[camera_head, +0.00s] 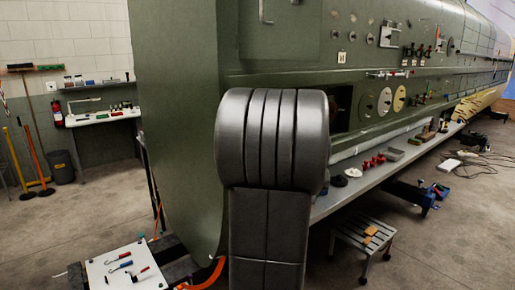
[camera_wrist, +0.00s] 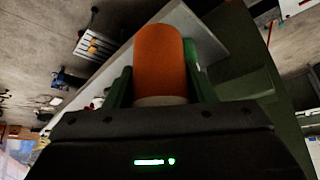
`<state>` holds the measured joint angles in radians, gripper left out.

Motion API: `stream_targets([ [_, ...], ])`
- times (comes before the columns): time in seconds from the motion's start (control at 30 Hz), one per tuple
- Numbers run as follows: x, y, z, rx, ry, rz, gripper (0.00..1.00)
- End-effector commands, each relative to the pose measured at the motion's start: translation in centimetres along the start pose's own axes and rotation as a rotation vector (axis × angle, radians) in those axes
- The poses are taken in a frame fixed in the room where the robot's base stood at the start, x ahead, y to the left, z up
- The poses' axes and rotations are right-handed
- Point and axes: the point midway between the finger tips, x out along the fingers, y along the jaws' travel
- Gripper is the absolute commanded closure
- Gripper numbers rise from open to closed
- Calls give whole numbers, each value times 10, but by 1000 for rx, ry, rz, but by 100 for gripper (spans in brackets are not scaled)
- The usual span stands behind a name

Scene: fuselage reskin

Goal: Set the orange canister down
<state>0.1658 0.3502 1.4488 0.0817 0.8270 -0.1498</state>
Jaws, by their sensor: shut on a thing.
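The orange canister (camera_wrist: 160,50) stands out in the middle of the wrist view, with a pale band at its near end. My gripper (camera_wrist: 158,78) is shut on it, one green finger on each side. A light grey ledge (camera_wrist: 203,35) shows behind the canister; I cannot tell whether they touch. In the head view, my dark arm link hides the canister and the gripper.
In the head view a long grey ledge (camera_head: 335,200) runs along the green fuselage (camera_head: 180,120), with red parts (camera_head: 374,161) and trays on it. A step stool (camera_head: 362,240) stands below. A white board with tools (camera_head: 124,268) is at lower left.

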Motion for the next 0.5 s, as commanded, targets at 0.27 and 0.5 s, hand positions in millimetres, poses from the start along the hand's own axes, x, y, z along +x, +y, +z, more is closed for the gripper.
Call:
stream_targets([
  [0.27, 52, -46, 14, -104, -5, -66, 76],
  [0.5, 110, -105, 44, -228, -7, -136, 76],
])
